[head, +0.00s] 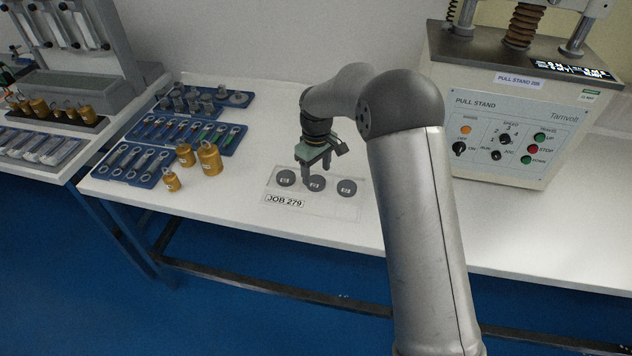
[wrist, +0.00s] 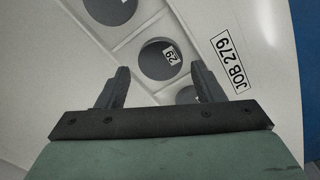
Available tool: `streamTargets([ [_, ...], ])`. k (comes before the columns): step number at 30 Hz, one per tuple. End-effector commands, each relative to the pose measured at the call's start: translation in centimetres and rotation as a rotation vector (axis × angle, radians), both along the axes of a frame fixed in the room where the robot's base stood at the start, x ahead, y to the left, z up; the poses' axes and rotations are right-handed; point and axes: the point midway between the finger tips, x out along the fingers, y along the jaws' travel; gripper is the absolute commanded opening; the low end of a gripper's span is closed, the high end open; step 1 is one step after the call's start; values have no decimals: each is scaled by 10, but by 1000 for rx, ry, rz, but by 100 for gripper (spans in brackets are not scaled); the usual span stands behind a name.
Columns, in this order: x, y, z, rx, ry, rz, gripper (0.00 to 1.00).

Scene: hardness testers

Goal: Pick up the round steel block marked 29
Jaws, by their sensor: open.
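The round steel block marked 29 (wrist: 160,60) is a dark grey disc with a white label, lying in the middle cell of a clear three-cell tray (wrist: 128,42). In the head view it is the middle block (head: 316,184) of the row, its number too small to read there. My gripper (wrist: 160,72) is open and empty, pointing down above the tray, with the block showing between and just beyond its fingertips. In the head view my gripper (head: 314,170) hangs just behind and above the middle block. I cannot tell the exact height gap.
Two similar blocks lie either side, left (head: 285,178) and right (head: 347,188); one is partly hidden by a finger in the wrist view. A JOB 279 label (head: 285,200) is at the tray's front. Brass weights (head: 209,158) stand left; a pull stand (head: 500,130) stands right.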

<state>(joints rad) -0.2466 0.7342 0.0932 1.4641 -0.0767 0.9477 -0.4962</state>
Motion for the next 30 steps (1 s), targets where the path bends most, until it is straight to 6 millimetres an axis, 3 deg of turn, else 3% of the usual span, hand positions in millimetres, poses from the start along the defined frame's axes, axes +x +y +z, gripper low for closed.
streamTargets([
  [6,0,1,-28,0,1,0,61],
  [14,0,1,-31,0,-1,0,61],
  [19,0,1,-31,1,-1,0,20],
  [30,1,1,-26,1,-2,0,19],
])
